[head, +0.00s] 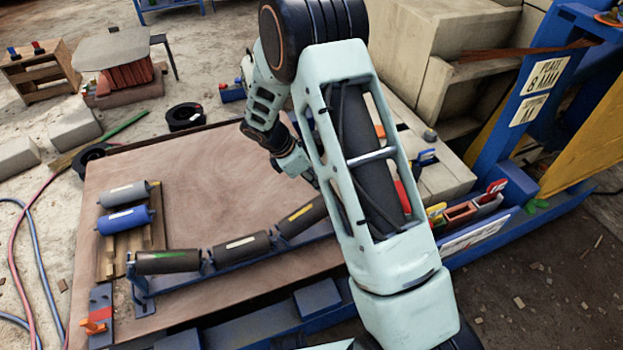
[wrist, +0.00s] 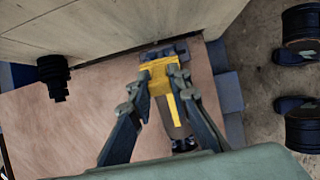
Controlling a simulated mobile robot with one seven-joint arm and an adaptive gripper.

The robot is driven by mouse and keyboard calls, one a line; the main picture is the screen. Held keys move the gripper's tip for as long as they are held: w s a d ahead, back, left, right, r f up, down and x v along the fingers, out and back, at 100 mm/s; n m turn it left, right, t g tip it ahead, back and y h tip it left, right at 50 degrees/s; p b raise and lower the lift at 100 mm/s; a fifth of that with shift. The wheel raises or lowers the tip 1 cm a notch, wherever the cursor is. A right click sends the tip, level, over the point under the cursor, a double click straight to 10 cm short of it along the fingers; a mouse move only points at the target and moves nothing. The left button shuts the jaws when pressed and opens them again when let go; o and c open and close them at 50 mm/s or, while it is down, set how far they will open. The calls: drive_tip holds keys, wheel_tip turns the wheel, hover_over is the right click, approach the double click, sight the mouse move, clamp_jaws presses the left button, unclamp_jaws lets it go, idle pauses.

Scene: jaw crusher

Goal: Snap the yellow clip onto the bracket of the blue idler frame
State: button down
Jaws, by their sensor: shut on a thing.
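My gripper (wrist: 160,78) is shut on the yellow clip (wrist: 158,68), which sits between its fingertips in the wrist view. Below the clip is a grey roller (wrist: 182,131). A dark block (wrist: 178,50) lies just beyond the clip; I cannot tell if it is the bracket, or if the clip touches it. In the head view the blue idler frame (head: 228,280) carries three dark rollers with green, white and yellow labels. Its left end bracket (head: 140,290) shows; its right end is hidden behind my arm, as are my fingertips and the clip.
The frame lies on a brown board (head: 200,185). A wooden rack (head: 158,235) with a grey and a blue roller stands at its left. An orange clip (head: 92,326) lies at the front left. Beige blocks (head: 440,165) and the blue crusher frame (head: 500,130) bound the right.

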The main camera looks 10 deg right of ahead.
drive_tip(key=shift+d+f, duration=0.3)
drive_tip(key=shift+f, duration=0.3)
idle(1.5)
drive_tip(key=shift+b+x, duration=0.55)
drive_tip(key=shift+x, duration=0.8)
drive_tip(key=shift+w+r, duration=0.1)
drive_tip(key=shift+p+v, duration=0.8)
drive_tip(key=shift+v, duration=0.15)
idle(1.5)
drive_tip(key=shift+b+x, duration=0.4)
drive_tip(key=shift+x, duration=0.65)
